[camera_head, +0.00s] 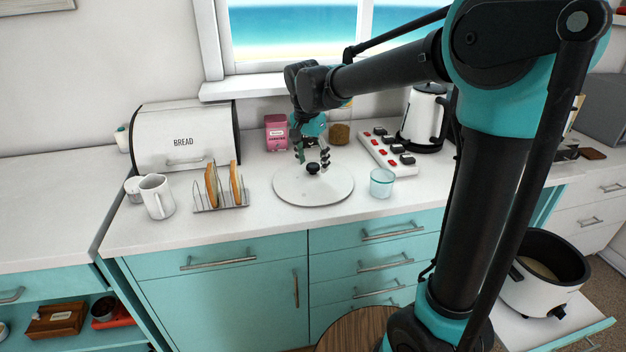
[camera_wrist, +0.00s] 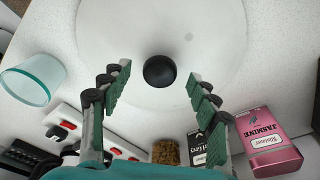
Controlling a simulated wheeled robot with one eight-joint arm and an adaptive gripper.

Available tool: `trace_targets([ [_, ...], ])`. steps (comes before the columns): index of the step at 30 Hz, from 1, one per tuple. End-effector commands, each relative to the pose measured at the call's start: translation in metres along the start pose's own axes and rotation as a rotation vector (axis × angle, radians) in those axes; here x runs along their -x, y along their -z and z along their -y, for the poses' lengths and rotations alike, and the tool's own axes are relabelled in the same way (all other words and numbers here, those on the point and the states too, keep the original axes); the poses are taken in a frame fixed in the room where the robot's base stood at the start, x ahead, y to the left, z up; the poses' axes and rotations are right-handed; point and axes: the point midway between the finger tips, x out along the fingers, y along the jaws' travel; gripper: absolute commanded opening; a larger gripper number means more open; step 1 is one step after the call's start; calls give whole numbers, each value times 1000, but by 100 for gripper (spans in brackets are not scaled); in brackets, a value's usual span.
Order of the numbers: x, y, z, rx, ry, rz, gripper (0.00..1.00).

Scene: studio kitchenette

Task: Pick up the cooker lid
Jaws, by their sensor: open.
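The cooker lid (camera_head: 300,190) is a round white disc with a black knob (camera_head: 313,168), lying on the white counter. In the wrist view the lid (camera_wrist: 110,30) fills the upper middle, and its round black knob (camera_wrist: 159,71) shows between and a little beyond the fingertips. My gripper (camera_head: 312,162) is open above the lid, with its fingers pointing down around the knob. In the wrist view my gripper (camera_wrist: 160,82) has one finger on each side, both apart from the knob. The white cooker (camera_head: 545,283) stands open at the lower right, on a pulled-out surface.
A glass (camera_head: 382,184) stands right of the lid, and a toast rack (camera_head: 222,208) stands left. Behind are a pink jasmine box (camera_head: 276,133), a brown jar (camera_head: 339,133) and a power strip (camera_head: 387,152). A kettle (camera_head: 423,118) stands back right. The counter front is clear.

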Motion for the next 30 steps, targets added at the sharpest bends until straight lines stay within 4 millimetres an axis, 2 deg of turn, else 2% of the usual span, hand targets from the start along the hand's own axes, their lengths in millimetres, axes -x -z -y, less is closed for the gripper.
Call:
trace_targets([
  [9, -6, 0, 0, 0, 0, 0, 59],
  [23, -5, 0, 0, 0, 0, 0, 2],
  [24, -5, 0, 0, 0, 0, 0, 0],
  [30, -5, 0, 0, 0, 0, 0, 0],
])
